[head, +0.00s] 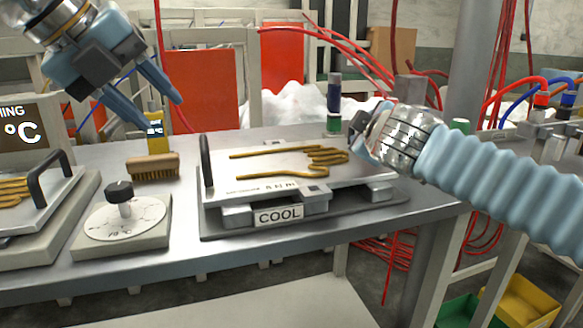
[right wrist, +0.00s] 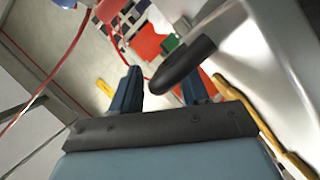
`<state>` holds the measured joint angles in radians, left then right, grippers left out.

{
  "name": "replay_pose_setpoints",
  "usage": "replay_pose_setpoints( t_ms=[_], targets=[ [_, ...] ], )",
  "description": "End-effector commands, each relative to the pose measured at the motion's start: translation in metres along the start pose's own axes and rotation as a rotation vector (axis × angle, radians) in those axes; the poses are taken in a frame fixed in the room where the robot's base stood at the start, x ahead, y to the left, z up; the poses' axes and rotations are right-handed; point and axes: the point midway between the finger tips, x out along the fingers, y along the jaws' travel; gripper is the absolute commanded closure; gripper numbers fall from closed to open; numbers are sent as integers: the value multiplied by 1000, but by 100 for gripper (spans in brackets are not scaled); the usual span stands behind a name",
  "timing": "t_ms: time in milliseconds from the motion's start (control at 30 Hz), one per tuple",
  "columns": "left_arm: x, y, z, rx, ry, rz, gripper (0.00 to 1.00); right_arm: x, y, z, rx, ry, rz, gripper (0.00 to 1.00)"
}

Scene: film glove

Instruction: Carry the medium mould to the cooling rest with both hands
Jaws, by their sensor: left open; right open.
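A flat metal mould (head: 245,172) with gold finger-shaped lines lies on the cooling rest (head: 225,226), a dark base labelled COOL. Its small printed size text is too blurred to read surely. Its left black handle (head: 207,160) stands free. My left gripper (head: 162,112) is open and empty, above and left of that handle, beyond the brush. My right gripper (right wrist: 162,74) is open at the mould's right side; its fingers are mostly hidden in the head view. In the right wrist view a black handle (right wrist: 180,72) reaches between its blue fingers, overlapping the right one; contact cannot be told.
Another mould (head: 70,190) with a black handle lies on a base at the left, by a °C display (head: 22,128). A dial unit (head: 125,215) and a brush (head: 153,167) stand between the two moulds. Small bottles (head: 334,95) stand behind the rest.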

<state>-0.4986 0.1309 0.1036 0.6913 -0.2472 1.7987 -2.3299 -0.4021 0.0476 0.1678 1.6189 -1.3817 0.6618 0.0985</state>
Motion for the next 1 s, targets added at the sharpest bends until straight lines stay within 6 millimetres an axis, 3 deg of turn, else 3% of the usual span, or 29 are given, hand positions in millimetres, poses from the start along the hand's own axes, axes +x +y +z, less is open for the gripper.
replay_pose_setpoints(
  t_ms=[300,500,1000],
  targets=[
    [0,0,0,0,0,0,55,-71,1,0,1,3,2,55],
    [0,0,0,0,0,-1,55,-101,0,0,1,1,0,55],
    [0,0,0,0,0,-1,55,-108,0,0,0,1,0,55]
  ],
)
